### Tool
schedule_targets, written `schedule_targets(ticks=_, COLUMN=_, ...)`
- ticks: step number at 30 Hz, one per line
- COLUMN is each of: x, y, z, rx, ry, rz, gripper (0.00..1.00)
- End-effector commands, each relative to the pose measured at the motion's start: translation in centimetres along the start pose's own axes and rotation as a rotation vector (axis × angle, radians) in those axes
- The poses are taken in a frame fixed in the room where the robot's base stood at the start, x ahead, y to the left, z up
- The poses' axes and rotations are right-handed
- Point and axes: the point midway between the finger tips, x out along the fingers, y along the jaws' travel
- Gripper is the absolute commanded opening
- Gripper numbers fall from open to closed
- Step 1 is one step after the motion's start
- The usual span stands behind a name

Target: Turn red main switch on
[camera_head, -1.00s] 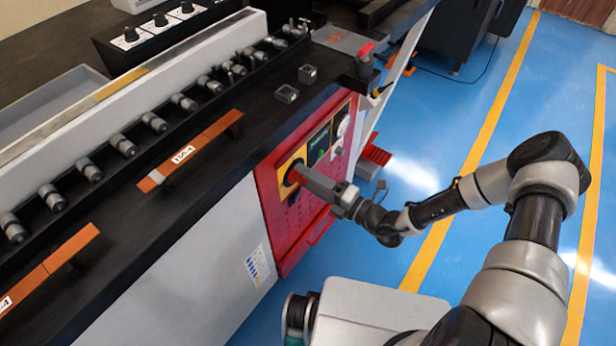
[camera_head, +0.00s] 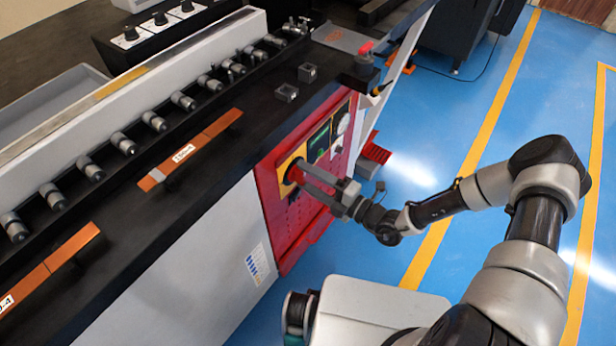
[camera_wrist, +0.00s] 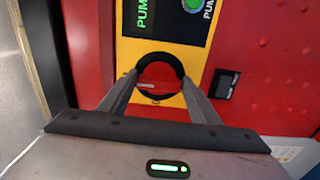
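The red main switch (camera_wrist: 158,76) is a round red knob with a black rim on a yellow plate (camera_wrist: 150,48), seen in the wrist view. In the head view, the switch (camera_head: 294,172) sits on the red control panel and is partly covered by my gripper. My gripper (camera_wrist: 160,82) points at the panel with its two fingers apart. One fingertip is at the left of the knob and one at the right. I cannot tell whether they touch its rim. In the head view, my gripper (camera_head: 298,174) reaches the switch from the right.
A dark display with green text (camera_wrist: 142,14) and a green round button (camera_wrist: 194,4) are above the switch in the wrist view. A small black rectangular fitting (camera_wrist: 224,84) is right of it. The black machine top (camera_head: 250,110) overhangs the panel.

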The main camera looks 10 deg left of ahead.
Motion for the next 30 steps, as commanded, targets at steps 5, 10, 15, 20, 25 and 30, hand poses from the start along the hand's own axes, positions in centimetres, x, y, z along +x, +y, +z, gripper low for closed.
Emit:
schedule_targets(ticks=5, x=0.0, y=0.0, z=0.0, rx=-0.001, ry=0.000, rz=0.000, gripper=0.72)
schedule_targets(ticks=10, x=0.0, y=0.0, z=0.0, rx=-0.002, ry=0.000, rz=0.001, gripper=0.72)
schedule_targets(ticks=15, x=-1.1, y=0.1, z=0.1, rx=-0.003, ry=-0.002, rz=0.000, gripper=0.72)
schedule_targets(ticks=20, x=-4.1, y=0.1, z=0.2, rx=-0.004, ry=-0.004, rz=-0.001, gripper=0.72)
schedule_targets(ticks=25, x=-8.4, y=0.1, z=0.2, rx=-0.003, ry=-0.005, rz=-0.001, gripper=0.72)
schedule_targets(ticks=30, x=-12.5, y=0.0, z=0.1, rx=-0.002, ry=-0.005, rz=-0.001, gripper=0.72)
